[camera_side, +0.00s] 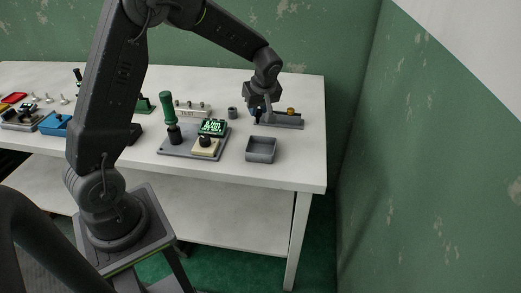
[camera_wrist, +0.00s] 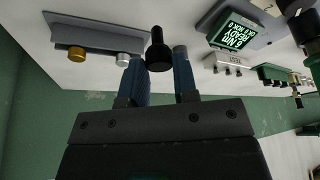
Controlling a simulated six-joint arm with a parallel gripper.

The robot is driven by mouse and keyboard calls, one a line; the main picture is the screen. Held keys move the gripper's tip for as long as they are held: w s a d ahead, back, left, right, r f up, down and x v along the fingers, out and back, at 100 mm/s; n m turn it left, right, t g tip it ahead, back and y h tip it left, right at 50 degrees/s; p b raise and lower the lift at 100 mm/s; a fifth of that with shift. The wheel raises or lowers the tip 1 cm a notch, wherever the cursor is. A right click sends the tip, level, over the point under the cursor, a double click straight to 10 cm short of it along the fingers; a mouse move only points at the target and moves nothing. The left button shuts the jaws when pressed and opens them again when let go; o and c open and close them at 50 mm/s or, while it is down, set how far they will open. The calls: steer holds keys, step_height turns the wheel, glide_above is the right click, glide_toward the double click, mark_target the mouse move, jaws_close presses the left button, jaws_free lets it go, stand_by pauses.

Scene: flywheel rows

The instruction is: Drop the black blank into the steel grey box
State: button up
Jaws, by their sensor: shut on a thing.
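The black blank (camera_wrist: 158,50) is a dark stepped piece with a narrow stem and a wider end. It sits between the two blue fingers of my gripper (camera_wrist: 157,62) in the wrist view, and the gripper is shut on it. In the side view my gripper (camera_side: 257,112) is at the left end of a grey rack, and the blank is too small to make out there. The steel grey box (camera_side: 261,157) is a small open tray near the table's front right, in front of the gripper. I see nothing in it.
The grey rack (camera_side: 285,125) holds a gold piece (camera_side: 291,111); the wrist view also shows a silver piece (camera_wrist: 123,58) beside it. Left of the box is a plate with a green-handled tool (camera_side: 168,108) and a display (camera_side: 212,127). The table's right front is clear.

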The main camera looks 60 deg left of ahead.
steer(key=s+d, duration=0.3)
steer(key=d, duration=0.4)
steer(key=shift+w+d+f, duration=0.1)
steer(key=shift+f, duration=1.35)
steer(key=shift+w+d+f, duration=0.1)
steer(key=shift+f, duration=1.3)
steer(key=o, duration=1.1)
steer(key=shift+c, duration=0.2)
steer(key=shift+r, duration=0.1)
steer(key=v, duration=1.3)
steer(key=shift+d+r, duration=0.15)
steer(key=shift+r, duration=0.15)
steer(key=shift+s, duration=0.1)
